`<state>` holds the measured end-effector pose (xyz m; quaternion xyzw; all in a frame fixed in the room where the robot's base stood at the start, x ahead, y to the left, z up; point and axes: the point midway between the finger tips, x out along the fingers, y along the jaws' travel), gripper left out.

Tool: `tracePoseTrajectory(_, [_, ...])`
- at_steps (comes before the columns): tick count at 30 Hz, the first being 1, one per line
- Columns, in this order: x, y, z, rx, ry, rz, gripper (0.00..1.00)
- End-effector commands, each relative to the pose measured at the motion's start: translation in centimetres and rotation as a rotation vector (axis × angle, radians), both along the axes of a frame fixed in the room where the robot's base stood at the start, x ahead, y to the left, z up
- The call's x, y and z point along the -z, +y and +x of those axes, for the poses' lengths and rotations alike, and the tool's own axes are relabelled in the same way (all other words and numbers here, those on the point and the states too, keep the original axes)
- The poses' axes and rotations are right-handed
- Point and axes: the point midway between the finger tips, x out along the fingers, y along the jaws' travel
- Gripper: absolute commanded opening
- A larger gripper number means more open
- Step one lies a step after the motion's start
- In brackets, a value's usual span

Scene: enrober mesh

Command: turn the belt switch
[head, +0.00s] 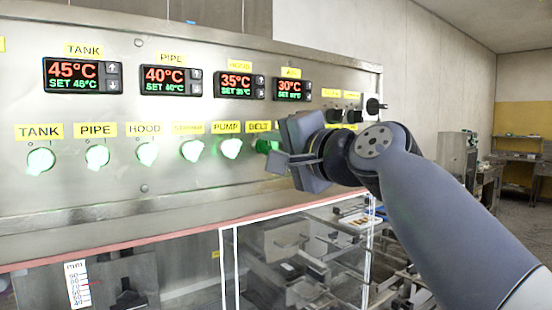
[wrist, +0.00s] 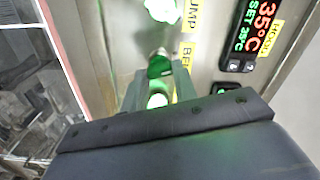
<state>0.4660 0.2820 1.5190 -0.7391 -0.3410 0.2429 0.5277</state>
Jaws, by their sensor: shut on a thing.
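The belt switch (head: 266,146) is a green knob under the yellow BELT label (head: 258,127) on the steel panel. It looks darker than the bright green-white knobs to its left. My gripper (head: 277,160) is at the panel, with its fingers at this knob and its body covering the panel to the right. In the wrist view my gripper (wrist: 158,88) has a finger on each side of the dark green belt switch (wrist: 159,66) and is shut on it. A green glow shows between the fingers. The exact angle of the knob is hard to tell.
The lit pump knob (head: 231,148) is close on the left, with several more lit knobs beyond it. Temperature displays (head: 238,86) sit above the row. Black knobs (head: 334,115) are at the panel's right end. A clear-windowed enclosure (head: 300,262) lies below.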

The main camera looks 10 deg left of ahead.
Motion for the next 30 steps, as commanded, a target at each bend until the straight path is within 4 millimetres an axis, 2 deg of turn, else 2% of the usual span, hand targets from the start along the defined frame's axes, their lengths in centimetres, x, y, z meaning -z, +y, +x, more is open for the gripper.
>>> tracePoseTrajectory(12, [0.21,0.05,0.07,-0.001,-0.138,-0.122,0.04])
tracePoseTrajectory(28, [0.15,0.05,0.05,0.000,-0.157,-0.140,0.04])
tracePoseTrajectory(29, [0.15,0.05,0.05,0.000,-0.156,-0.139,0.28])
tracePoseTrajectory(30, [0.15,0.05,0.05,0.000,-0.156,-0.139,0.31])
